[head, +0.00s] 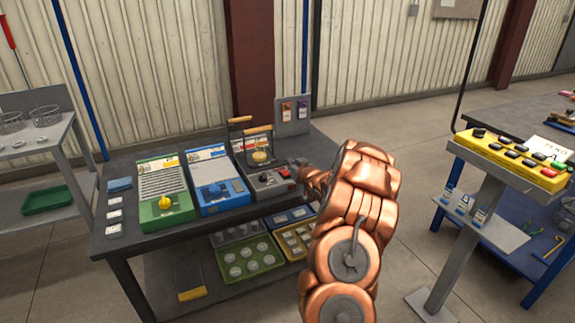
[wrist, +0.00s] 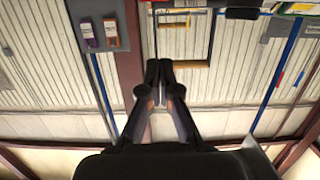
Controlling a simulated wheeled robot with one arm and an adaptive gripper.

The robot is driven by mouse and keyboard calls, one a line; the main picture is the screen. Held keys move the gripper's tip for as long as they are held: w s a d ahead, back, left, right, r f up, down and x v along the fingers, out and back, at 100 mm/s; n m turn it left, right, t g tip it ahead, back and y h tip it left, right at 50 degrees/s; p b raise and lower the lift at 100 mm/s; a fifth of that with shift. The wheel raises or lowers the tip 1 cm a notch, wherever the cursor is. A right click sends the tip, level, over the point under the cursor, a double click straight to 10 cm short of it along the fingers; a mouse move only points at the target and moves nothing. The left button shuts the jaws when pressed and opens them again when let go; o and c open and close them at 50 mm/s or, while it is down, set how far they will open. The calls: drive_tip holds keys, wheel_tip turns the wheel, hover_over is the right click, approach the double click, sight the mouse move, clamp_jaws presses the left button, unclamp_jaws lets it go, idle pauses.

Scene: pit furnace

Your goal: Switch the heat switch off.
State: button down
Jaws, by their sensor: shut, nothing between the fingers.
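No label reading heat switch is legible, so I cannot tell which control it is. A grey control box (head: 266,182) with a dark knob and a red part stands at the right end of the dark bench. Left of it are a blue box (head: 216,183) with a blue knob and a green box (head: 163,194) with a yellow knob. My gripper shows in the wrist view (wrist: 159,70), fingers together with nothing between them. In the head view my copper arm reaches to the grey box's right side and hides the fingertips. Contact cannot be told.
A grey upright panel (head: 292,116) with an orange and a purple tag stands behind the bench. A yellow button console (head: 513,157) on a pedestal is at right. Trays with round pieces (head: 248,257) lie on the lower shelf. Open floor lies between bench and console.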

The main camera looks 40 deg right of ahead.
drive_tip(key=shift+r+b+v, duration=0.1)
drive_tip(key=shift+r+v, duration=0.1)
drive_tip(key=shift+v, duration=0.75)
drive_tip(key=shift+r+b+v, duration=0.15)
drive_tip(key=shift+r+v, duration=0.05)
drive_tip(key=shift+v, duration=0.8)
drive_tip(key=shift+r+b+v, duration=0.1)
drive_tip(key=shift+r+v, duration=0.1)
drive_tip(key=shift+v, duration=0.75)
drive_tip(key=shift+w, duration=0.15)
